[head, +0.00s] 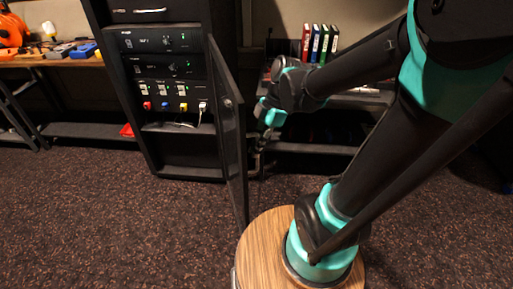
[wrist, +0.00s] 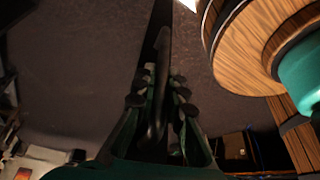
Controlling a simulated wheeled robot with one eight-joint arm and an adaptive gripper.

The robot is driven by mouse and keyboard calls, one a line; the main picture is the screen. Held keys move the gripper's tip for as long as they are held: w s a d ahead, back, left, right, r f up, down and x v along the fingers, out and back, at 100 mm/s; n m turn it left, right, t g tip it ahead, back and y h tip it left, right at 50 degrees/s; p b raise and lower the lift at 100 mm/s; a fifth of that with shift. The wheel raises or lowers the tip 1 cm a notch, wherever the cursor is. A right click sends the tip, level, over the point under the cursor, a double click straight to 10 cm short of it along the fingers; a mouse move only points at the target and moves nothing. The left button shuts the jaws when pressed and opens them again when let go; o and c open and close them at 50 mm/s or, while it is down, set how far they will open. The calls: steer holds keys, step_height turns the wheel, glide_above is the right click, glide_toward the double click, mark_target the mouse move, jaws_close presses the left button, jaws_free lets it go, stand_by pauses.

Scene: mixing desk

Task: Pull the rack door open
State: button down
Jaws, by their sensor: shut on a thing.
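The dark rack door (head: 231,140) stands swung well out from the black rack (head: 138,95), so the inside of the rack shows. In the head view my gripper (head: 258,152) is on the right side of the door, close to it, with its fingertips dark and hard to make out. In the wrist view my gripper (wrist: 157,98) has its fingers closed around a dark upright bar, which looks like the door handle (wrist: 162,60). The door shows there as a dark narrow strip behind the bar.
The round wooden top of my base (head: 262,240) is close to the door's lower outer edge. A bench with orange tools (head: 12,30) stands at the left. A shelf with several coloured binders (head: 320,42) is behind my arm. Carpet is clear at the front left.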

steer(key=c, duration=1.6)
jaws_free()
steer(key=shift+r, duration=0.1)
steer(key=v, duration=1.1)
steer(key=shift+d+r, duration=0.15)
steer(key=shift+r, duration=0.25)
steer(key=d+f+m+t+h, duration=0.1)
steer(key=d+f+m+t, duration=0.1)
steer(key=f+m, duration=0.4)
steer(key=s+d+f+m+t+h, duration=0.1)
steer(key=d+f+m+t, duration=0.1)
steer(key=d+f+m, duration=0.2)
steer(key=d+f+m+t+h, duration=0.2)
steer(key=f+m, duration=0.6)
steer(key=m, duration=0.4)
steer(key=shift+s+d+f, duration=0.35)
steer(key=shift+s+d, duration=0.05)
steer(key=shift+d, duration=0.35)
